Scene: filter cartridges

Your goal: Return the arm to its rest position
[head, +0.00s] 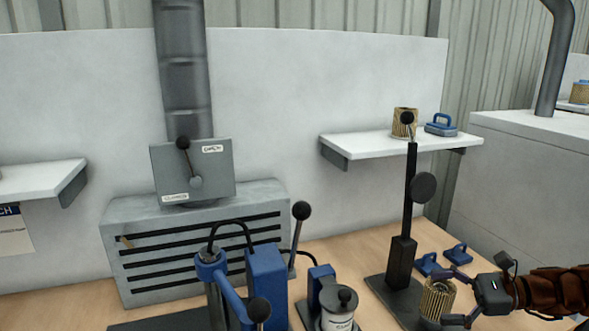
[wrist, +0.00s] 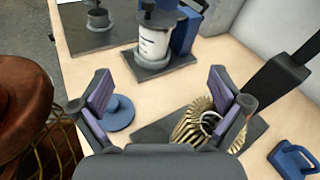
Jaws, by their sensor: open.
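My gripper (head: 455,297) is at the lower right in the head view, with its arm coming in from the right edge. In the wrist view my gripper (wrist: 160,88) has its two purple-padded fingers wide apart, with nothing held between them. A pleated tan filter cartridge (head: 436,300) stands at the black stand's base, just beyond the fingers. In the wrist view the cartridge (wrist: 192,128) is partly hidden by the right finger and the gripper body. I cannot tell whether a finger touches it.
The black stand (head: 403,250) rises close to my gripper. Blue-handled pieces (head: 458,254) lie behind it. A blue press (head: 266,285) and a labelled canister (head: 338,312) stand left. A wall shelf (head: 380,143) holds another cartridge (head: 404,123). A round blue piece (wrist: 118,113) lies near the left finger.

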